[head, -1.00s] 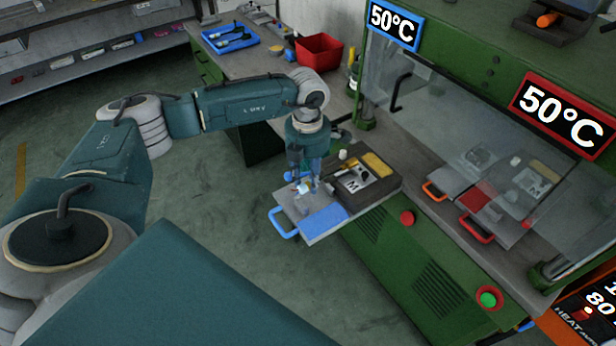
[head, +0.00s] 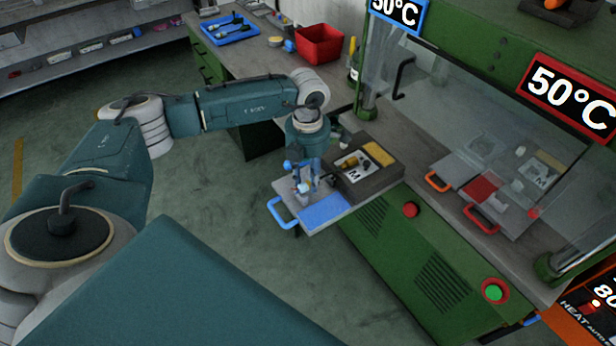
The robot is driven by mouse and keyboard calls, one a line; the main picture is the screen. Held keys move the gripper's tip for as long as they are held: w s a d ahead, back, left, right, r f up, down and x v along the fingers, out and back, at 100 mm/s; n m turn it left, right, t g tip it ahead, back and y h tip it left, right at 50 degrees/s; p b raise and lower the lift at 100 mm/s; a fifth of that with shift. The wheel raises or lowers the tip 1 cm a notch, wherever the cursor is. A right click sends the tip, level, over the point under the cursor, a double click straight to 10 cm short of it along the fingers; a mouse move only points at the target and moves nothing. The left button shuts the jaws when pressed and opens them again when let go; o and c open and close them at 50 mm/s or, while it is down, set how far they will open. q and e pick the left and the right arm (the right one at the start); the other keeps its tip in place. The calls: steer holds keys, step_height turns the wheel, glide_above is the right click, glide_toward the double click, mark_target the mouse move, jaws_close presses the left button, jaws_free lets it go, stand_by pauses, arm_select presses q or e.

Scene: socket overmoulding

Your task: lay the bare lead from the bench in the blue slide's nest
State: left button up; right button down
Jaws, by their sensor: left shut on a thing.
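My left gripper (head: 304,188) points down over the grey plate of the blue-handled slide (head: 328,212), close above it. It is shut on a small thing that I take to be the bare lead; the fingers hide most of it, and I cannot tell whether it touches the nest. The slide is pulled out in front of the green machine, its blue handle (head: 283,214) at the left and a blue pad on its front part. My right gripper is not in view.
A dark block with a white M-marked plate (head: 352,164) and a yellow pad stands right behind the slide. A red bin (head: 319,44) and a blue tray (head: 229,30) are on the bench. A clear guard and red-handled slide (head: 481,217) are at the right.

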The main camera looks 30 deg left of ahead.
arm_select(q)
steer(key=shift+s+f, duration=0.15)
steer(key=shift+f, duration=0.05)
steer(key=o, duration=1.2)
steer(key=shift+r, duration=0.3)
step_height(320, 180, up, 12)
steer(key=shift+f, duration=0.25)
